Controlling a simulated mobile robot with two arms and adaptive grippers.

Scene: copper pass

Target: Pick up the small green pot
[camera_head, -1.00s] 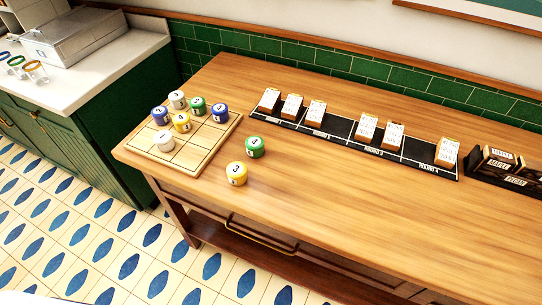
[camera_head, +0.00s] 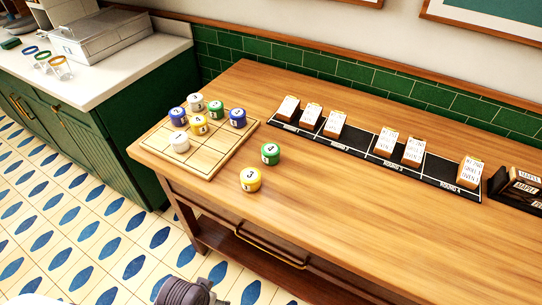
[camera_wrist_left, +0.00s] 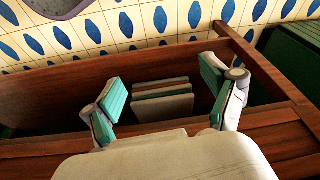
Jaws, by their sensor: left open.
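One small green pot (camera_head: 270,154), marked 4, stands upright on the wooden counter, just right of the square board. Another green pot (camera_head: 215,108) sits on the board among the other pots. My left gripper (camera_wrist_left: 165,92) is open in the left wrist view, its teal-padded fingers spread wide with nothing held. It faces the wooden table structure and floor; no pot shows there. My right gripper is in neither view.
The gridded board (camera_head: 208,157) holds several pots. A black card rack (camera_head: 353,147) runs along the back. The counter's front right is clear. Pale slabs (camera_wrist_left: 163,104) lie beyond my left fingers.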

